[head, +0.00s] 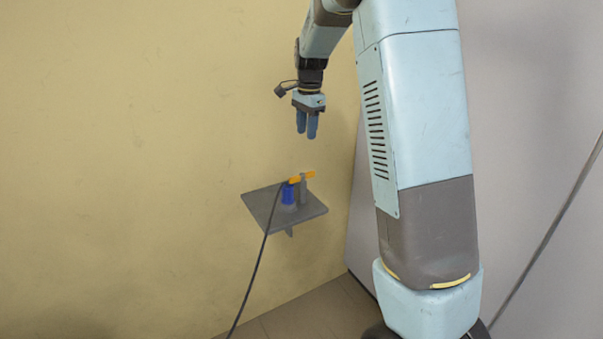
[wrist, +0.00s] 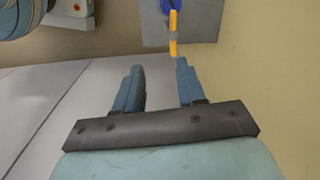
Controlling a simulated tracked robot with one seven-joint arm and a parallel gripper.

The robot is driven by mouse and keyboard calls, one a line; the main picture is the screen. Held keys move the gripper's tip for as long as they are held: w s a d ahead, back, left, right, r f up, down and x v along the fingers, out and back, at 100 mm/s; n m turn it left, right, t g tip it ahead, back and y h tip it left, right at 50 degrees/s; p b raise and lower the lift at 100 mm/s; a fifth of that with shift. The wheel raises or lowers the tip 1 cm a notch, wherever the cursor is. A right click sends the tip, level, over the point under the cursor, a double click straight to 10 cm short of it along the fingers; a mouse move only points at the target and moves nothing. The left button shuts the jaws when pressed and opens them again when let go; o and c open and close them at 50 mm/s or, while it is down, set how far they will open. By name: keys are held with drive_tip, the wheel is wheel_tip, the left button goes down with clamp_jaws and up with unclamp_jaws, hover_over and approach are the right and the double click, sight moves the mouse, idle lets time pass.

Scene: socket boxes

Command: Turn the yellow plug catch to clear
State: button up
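The yellow catch (head: 302,176) shows in the head view as a short bar above a blue plug (head: 288,194) and a grey post (head: 303,189). In the wrist view the yellow catch (wrist: 173,35) runs down from the blue plug (wrist: 171,5) at the top edge, which cuts off part of the plug. My gripper (head: 307,137) hangs above the catch, pointing down, and does not touch it. In the wrist view the fingers of my gripper (wrist: 161,70) stand apart with nothing between them. Small details of the catch are hard to make out.
The plug stands on a small grey shelf (head: 262,204) by the yellow wall (head: 120,150). A dark cable (head: 257,265) hangs from the plug over the shelf's front edge. A grey wall (head: 535,100) stands to the right. The space between my gripper and the shelf is clear.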

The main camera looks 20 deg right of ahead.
sight(301, 175)
drive_tip(key=shift+m, duration=0.8)
drive_tip(key=w+f, duration=0.1)
drive_tip(key=f, duration=0.4)
drive_tip(key=w+f, duration=0.1)
drive_tip(key=f, duration=0.5)
drive_tip(key=w+f, duration=0.2)
drive_tip(key=f, duration=0.4)
drive_tip(key=shift+a+f, duration=0.2)
drive_tip(key=shift+a, duration=0.15)
drive_tip(key=shift+c, duration=0.3)
clamp_jaws()
